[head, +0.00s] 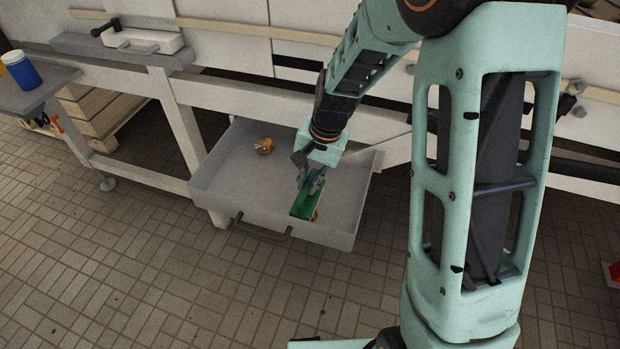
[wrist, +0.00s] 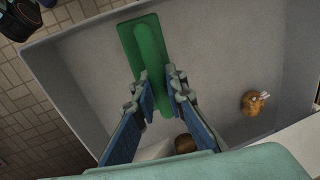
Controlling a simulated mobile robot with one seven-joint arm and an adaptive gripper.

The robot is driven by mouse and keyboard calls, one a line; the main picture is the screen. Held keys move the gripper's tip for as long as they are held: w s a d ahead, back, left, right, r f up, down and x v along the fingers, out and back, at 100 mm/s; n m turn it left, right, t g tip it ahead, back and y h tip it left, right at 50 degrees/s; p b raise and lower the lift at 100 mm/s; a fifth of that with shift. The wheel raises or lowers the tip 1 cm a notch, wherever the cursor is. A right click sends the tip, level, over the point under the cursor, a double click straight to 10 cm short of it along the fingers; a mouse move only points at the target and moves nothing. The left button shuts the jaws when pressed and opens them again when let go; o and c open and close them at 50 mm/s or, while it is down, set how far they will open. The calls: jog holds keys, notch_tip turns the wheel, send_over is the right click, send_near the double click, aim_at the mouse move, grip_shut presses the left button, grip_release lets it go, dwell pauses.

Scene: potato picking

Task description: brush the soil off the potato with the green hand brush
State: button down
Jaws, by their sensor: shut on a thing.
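My gripper (head: 312,180) is shut on the green hand brush (head: 307,198), holding it low over the front right part of the grey tray (head: 222,180). The wrist view shows the brush (wrist: 140,38) from above, its narrow grip between my fingertips (wrist: 158,80); its bristles are hidden. A brown potato (head: 265,146) lies towards the back of the tray, apart from the brush. In the wrist view a brown potato (wrist: 252,103) with pale bits lies at the right. Another brown rounded thing (wrist: 185,144) shows between my fingers' bases, partly hidden. I cannot tell whether the brush touches anything.
The tray has raised walls and a dark handle (head: 262,230) at its front. A white frame (head: 180,118) stands behind it. A blue tub (head: 22,72) stands on a grey shelf at the far left. The tray's left part is clear, as is the tiled floor in front.

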jog(key=shift+s+a, duration=0.25)
jog(key=shift+s, duration=0.35)
jog(key=shift+s+a, duration=0.2)
jog(key=shift+s, duration=0.4)
jog(key=shift+w+d, duration=0.25)
jog(key=shift+w, duration=0.35)
jog(key=shift+w+d, duration=0.25)
jog(key=shift+w, duration=0.4)
jog(key=shift+w+d, duration=0.25)
jog(key=shift+w, duration=0.35)
jog(key=shift+s+a, duration=0.2)
jog(key=shift+s, duration=0.25)
jog(key=shift+s+a, duration=0.2)
jog(key=shift+s, duration=0.25)
notch_tip(320, 180, up, 7)
jog(key=p, duration=0.5)
jog(key=shift+r+p, duration=0.1)
jog(key=shift+p, duration=0.2)
